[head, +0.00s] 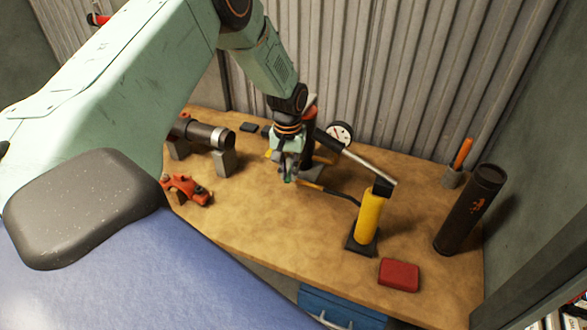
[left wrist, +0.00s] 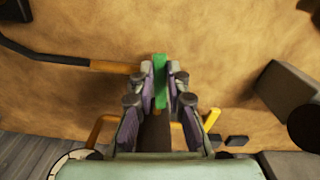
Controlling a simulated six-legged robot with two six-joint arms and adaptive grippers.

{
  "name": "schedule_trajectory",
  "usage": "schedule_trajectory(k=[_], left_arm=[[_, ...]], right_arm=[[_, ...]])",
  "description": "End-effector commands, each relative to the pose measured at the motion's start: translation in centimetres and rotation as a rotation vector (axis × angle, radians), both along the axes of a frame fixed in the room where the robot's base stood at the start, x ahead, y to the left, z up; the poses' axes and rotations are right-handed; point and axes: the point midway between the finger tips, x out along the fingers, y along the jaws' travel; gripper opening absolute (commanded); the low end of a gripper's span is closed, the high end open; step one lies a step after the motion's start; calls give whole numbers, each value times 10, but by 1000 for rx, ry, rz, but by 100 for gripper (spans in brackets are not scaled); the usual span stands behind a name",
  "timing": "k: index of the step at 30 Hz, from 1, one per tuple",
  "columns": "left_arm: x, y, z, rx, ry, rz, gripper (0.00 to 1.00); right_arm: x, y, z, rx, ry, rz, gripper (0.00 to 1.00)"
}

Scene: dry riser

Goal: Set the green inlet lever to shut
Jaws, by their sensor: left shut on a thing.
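The green inlet lever (left wrist: 160,80) shows in the left wrist view as a green bar between my left gripper's two fingers (left wrist: 158,92). The fingers are closed on it from both sides, and its far end sticks out past the fingertips. In the head view my left gripper (head: 288,172) is over the middle of the workbench, in front of a dark and red upright body, and it hides most of the lever. I cannot tell the lever's angle to its pipe. My right gripper is not in view.
A yellow cylinder pump (head: 369,217) with a long handle stands right of my gripper. A gauge (head: 340,134) is behind. A dark pipe on blocks (head: 205,133) and a red clamp (head: 184,188) lie left. A dark tube (head: 468,212) and red box (head: 399,274) are right.

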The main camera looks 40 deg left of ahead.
Motion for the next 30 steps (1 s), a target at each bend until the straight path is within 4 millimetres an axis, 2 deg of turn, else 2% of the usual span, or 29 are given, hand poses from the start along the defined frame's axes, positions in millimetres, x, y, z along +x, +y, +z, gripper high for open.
schedule_trajectory(k=[12, 28, 29, 30], left_arm=[[-5, 9, -2, -1, 5, -172, 0], [-5, 10, -2, -1, 6, -196, 0], [-5, 10, -2, -1, 6, -196, 15], [-5, 10, -2, -1, 6, -196, 19]], right_arm=[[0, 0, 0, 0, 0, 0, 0], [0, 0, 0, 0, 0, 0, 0], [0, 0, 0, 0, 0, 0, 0], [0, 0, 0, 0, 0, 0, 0]])
